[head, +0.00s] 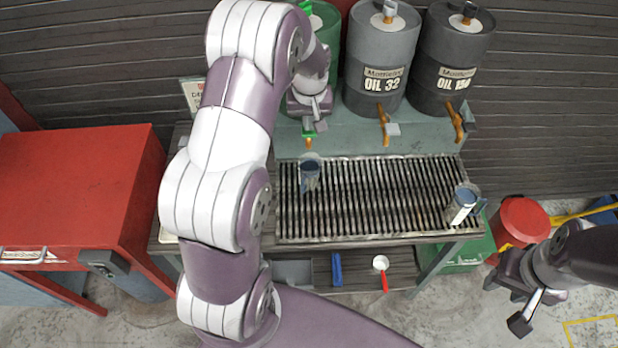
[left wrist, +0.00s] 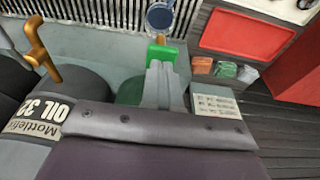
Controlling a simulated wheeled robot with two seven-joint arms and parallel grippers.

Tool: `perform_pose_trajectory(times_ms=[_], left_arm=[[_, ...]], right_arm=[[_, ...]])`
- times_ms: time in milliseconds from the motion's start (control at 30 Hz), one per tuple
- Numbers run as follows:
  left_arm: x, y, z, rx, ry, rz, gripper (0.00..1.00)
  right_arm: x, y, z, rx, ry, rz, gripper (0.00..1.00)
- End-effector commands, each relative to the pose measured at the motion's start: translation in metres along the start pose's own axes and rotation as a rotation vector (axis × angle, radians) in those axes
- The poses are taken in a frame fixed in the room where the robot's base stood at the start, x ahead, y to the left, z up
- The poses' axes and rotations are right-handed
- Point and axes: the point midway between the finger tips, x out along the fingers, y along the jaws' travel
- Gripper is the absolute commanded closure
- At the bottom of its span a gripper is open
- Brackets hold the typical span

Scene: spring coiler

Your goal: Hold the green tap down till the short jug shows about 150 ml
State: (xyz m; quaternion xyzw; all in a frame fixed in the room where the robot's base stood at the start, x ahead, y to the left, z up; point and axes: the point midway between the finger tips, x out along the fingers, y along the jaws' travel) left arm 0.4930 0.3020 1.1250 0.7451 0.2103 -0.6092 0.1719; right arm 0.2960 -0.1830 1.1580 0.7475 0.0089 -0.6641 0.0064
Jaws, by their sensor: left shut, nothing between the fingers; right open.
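The green tap (head: 308,131) sits below the green drum (head: 325,35), with an orange spout. It also shows in the left wrist view (left wrist: 161,52). My left gripper (head: 316,112) is shut and empty, its fingertips (left wrist: 163,72) right at the green tap's lever; I cannot tell whether they press it. A dark blue-grey jug (head: 310,178) stands on the grate under the green tap, and its round mouth shows in the left wrist view (left wrist: 160,18). Its level is not readable. A second jug (head: 463,204) with a white strip stands at the grate's right end. My right gripper (head: 512,303) is open and empty.
The slatted grate (head: 385,190) is clear between the jugs. Grey OIL 32 (head: 378,55) and dark OIL 150 (head: 450,50) drums have orange taps. A red cabinet (head: 75,190) stands left. A red can (head: 520,220) stands on the floor at right.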

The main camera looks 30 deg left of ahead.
Motion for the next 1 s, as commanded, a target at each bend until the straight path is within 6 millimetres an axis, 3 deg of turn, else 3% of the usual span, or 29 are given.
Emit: perform_pose_trajectory(times_ms=[667,1000], left_arm=[[0.022,0.000,0.004,0.000,0.000,0.000,1.00],[0.021,0.000,0.004,0.000,0.000,0.000,1.00]], right_arm=[[0.015,0.000,0.002,0.000,0.000,0.000,0.57],[0.014,0.000,0.002,0.000,0.000,0.000,0.57]])
